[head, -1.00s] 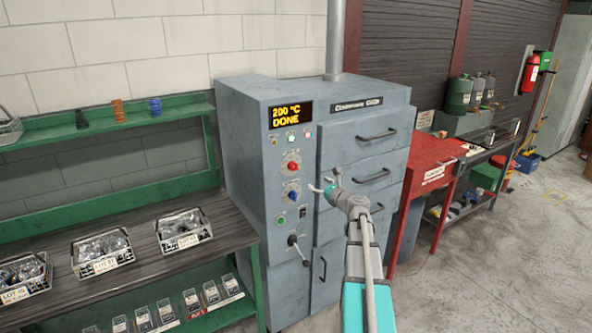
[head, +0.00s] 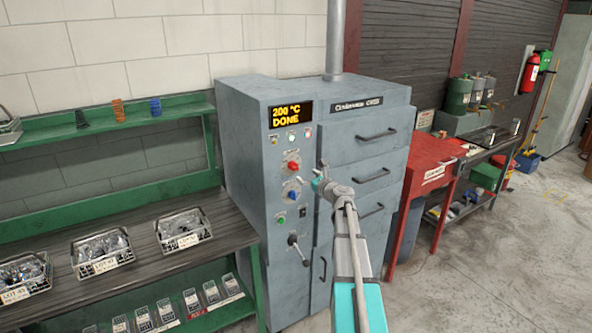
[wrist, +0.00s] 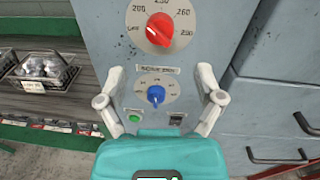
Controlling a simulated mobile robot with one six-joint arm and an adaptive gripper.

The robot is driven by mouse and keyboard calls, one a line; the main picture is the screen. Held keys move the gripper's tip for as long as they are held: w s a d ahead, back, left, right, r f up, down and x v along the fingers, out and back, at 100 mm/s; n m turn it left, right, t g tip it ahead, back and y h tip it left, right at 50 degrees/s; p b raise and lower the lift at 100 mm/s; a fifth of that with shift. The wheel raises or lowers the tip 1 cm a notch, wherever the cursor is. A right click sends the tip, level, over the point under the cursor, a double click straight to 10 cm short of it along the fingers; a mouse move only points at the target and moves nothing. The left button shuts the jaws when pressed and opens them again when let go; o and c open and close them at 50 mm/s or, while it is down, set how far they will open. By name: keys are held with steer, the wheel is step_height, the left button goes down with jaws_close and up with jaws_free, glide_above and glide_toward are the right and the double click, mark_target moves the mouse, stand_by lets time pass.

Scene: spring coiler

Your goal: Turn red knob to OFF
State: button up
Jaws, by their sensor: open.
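The red knob (head: 292,167) is on the left strip of the grey oven's front, below the display that reads "200 °C DONE". My gripper (head: 318,178) is in front of the oven, a little right of and below the red knob. In the wrist view my gripper (wrist: 161,80) is open and empty, its fingers on either side of the blue knob (wrist: 156,95) in the picture. The red knob lies beyond the fingertips.
A green button (wrist: 134,119) and a dark switch (wrist: 176,119) sit under the blue knob. A lever (head: 299,250) sticks out lower down. Drawer handles (head: 378,135) project to the right. A green bench with wire baskets (head: 184,231) stands left.

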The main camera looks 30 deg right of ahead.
mark_target(296, 168)
steer(key=w, duration=0.7)
steer(key=shift+w+a, duration=0.15)
steer(key=shift+a, duration=0.1)
steer(key=c, duration=1.2)
